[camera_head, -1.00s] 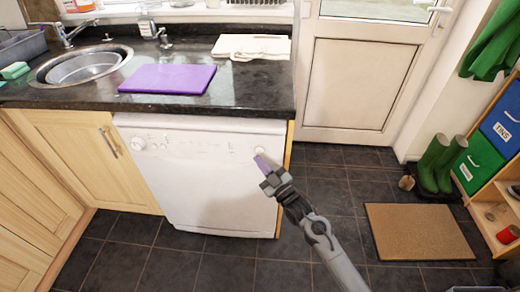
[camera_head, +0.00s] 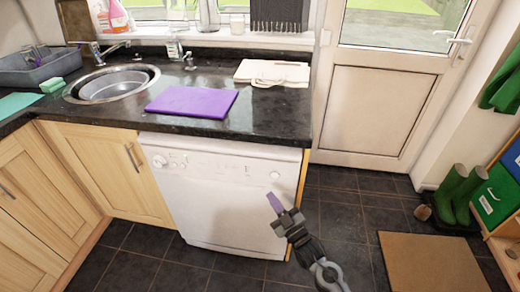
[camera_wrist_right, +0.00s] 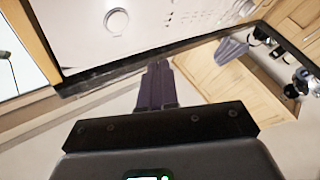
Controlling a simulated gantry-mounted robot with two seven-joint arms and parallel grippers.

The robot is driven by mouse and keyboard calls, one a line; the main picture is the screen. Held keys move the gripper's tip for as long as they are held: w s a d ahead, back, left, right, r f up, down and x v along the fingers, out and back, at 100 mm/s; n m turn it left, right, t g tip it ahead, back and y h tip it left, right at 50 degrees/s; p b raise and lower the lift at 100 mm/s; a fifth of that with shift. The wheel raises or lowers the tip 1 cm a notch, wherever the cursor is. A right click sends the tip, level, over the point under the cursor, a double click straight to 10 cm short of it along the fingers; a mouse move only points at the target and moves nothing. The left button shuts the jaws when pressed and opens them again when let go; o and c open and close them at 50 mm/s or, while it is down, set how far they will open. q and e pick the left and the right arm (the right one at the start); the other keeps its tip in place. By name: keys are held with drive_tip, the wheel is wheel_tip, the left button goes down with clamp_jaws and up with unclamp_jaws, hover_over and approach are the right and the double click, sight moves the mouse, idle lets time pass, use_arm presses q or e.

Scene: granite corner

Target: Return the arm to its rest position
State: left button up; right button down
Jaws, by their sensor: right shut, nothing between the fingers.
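My right gripper (camera_head: 273,203) is in front of the white dishwasher (camera_head: 225,190), near its right side. Its arm comes in from the bottom of the head view. In the right wrist view, the fingers of the right gripper (camera_wrist_right: 156,85) are together with nothing between them. My left gripper is not in view.
A purple board (camera_head: 192,101) and a pale board (camera_head: 272,72) lie on the dark worktop (camera_head: 130,112), with a sink basin (camera_head: 110,86) to the left. Green boots (camera_head: 460,190) and a brown mat (camera_head: 432,262) are at the right. The tiled floor between is clear.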

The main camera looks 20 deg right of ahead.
drive_tip(key=s+a+f+m+g+h, duration=0.1)
drive_tip(key=s+f+g, duration=0.1)
drive_tip(key=s+f, duration=0.5)
drive_tip(key=s+f+m+g+h, duration=0.15)
drive_tip(key=s+f, duration=0.25)
drive_tip(key=s, duration=0.5)
drive_tip(key=s+d+r+m+g+h, duration=0.1)
drive_tip(key=s+d+m+g+h, duration=0.1)
drive_tip(key=s+g, duration=0.6)
drive_tip(key=s+d+r+m+g+h, duration=0.15)
drive_tip(key=s+g, duration=0.35)
drive_tip(key=s, duration=0.7)
wheel_tip(320, 180, up, 37)
drive_tip(key=p, duration=3.8)
drive_tip(key=shift+s+r+m+p, duration=0.15)
drive_tip(key=shift+m+p, duration=0.25)
drive_tip(key=shift+d, duration=0.1)
